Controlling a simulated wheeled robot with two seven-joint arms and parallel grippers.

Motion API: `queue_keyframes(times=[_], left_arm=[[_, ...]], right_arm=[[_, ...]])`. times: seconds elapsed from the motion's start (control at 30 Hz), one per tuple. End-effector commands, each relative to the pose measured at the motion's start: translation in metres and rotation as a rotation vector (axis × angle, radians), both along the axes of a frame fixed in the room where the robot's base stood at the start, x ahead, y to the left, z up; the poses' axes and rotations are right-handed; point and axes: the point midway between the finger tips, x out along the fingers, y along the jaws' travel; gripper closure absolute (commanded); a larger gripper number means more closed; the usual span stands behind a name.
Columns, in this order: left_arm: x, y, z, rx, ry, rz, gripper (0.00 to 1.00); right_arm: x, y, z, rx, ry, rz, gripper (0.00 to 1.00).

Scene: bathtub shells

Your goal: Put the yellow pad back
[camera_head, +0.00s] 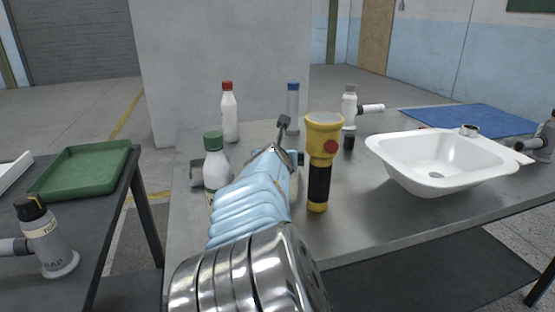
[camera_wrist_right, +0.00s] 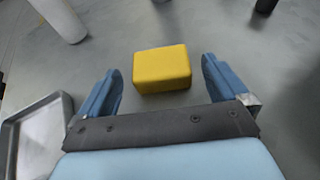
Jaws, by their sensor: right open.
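The yellow pad (camera_wrist_right: 162,68) is a small block lying on the grey metal table in the right wrist view. It lies just beyond and between the fingertips of my right gripper (camera_wrist_right: 162,78), which is open and empty, with a blue finger to either side. In the head view my right arm reaches over the table, and its gripper (camera_head: 292,142) is near the middle. The arm hides the pad there. A shallow metal tray (camera_wrist_right: 14,150) lies to the left in the wrist view; its edge also shows behind the green-capped bottle in the head view (camera_head: 196,174). My left gripper is not in view.
A green-capped bottle (camera_head: 216,165) stands left of my arm, and a yellow-black flashlight (camera_head: 321,150) stands close on its right. A red-capped bottle (camera_head: 229,115) and a blue-capped bottle (camera_head: 292,112) stand behind. A white basin (camera_head: 400,156) and blue mat (camera_head: 465,120) are right.

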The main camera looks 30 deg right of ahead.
Motion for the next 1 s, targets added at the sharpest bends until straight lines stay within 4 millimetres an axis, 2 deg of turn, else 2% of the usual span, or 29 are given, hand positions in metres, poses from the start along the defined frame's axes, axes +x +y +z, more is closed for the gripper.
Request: queue_keyframes(times=[0.03, 0.2, 0.4, 0.6, 1.0], left_arm=[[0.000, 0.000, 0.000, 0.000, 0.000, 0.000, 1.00], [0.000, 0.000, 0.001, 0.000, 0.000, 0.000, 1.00], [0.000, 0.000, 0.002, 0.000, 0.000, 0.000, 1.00], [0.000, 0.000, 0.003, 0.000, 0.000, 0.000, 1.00], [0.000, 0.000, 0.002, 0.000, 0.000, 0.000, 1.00]], right_arm=[[-0.008, 0.009, 0.005, -0.001, 0.000, 0.006, 0.00], [-0.037, 0.029, 0.019, -0.001, -0.001, 0.005, 0.00], [-0.060, 0.045, 0.030, -0.002, 0.000, 0.003, 0.00], [-0.068, 0.049, 0.033, 0.000, 0.001, -0.001, 0.00], [-0.067, 0.049, 0.033, 0.000, 0.001, -0.001, 0.00]])
